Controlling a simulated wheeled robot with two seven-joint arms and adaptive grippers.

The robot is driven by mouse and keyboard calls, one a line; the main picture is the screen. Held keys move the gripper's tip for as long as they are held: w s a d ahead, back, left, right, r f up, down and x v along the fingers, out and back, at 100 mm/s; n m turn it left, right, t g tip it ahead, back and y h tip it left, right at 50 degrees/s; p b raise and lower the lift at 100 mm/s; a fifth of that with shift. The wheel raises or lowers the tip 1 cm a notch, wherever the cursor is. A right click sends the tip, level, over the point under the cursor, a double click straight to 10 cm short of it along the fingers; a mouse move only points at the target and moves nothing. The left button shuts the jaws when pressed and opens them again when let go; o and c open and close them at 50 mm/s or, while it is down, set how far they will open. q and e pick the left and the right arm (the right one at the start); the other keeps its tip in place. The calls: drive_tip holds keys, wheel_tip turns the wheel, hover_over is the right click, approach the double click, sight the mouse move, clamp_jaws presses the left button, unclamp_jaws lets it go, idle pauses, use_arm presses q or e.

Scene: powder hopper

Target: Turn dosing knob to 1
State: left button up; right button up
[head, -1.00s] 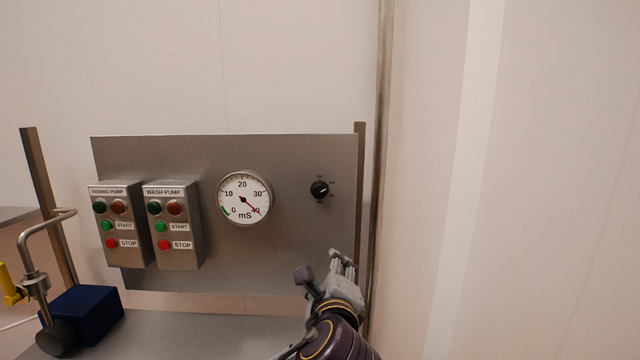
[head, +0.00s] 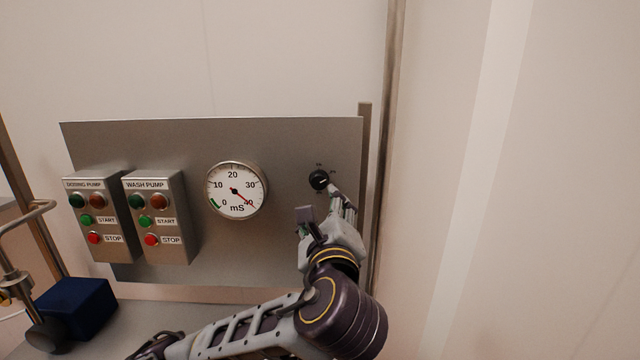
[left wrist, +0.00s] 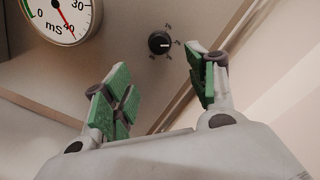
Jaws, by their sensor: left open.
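The dosing knob (head: 319,180) is a small black round knob on the right part of the grey metal panel. In the left wrist view the knob (left wrist: 159,43) shows a pale pointer line and small marks around it, too small to read. My left gripper (head: 322,202) is just below the knob in the head view, and one finger overlaps the knob's lower right edge there. In the left wrist view its green-padded fingers (left wrist: 160,92) are spread apart and empty, with the knob beyond and between them. My right gripper is not in view.
A round mS gauge (head: 237,190) is left of the knob, its red needle near 40. Wash pump (head: 158,218) and dosing pump (head: 98,216) button boxes are farther left. A metal post (head: 386,120) stands right of the panel. A blue block (head: 75,300) lies lower left.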

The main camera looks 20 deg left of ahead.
sight(320, 184)
use_arm(q)
drive_tip(key=shift+p+x, duration=0.95)
drive_tip(key=shift+x, duration=6)
drive_tip(key=shift+c, duration=0.2)
drive_tip(key=shift+f, duration=0.1)
drive_tip(key=c, duration=1)
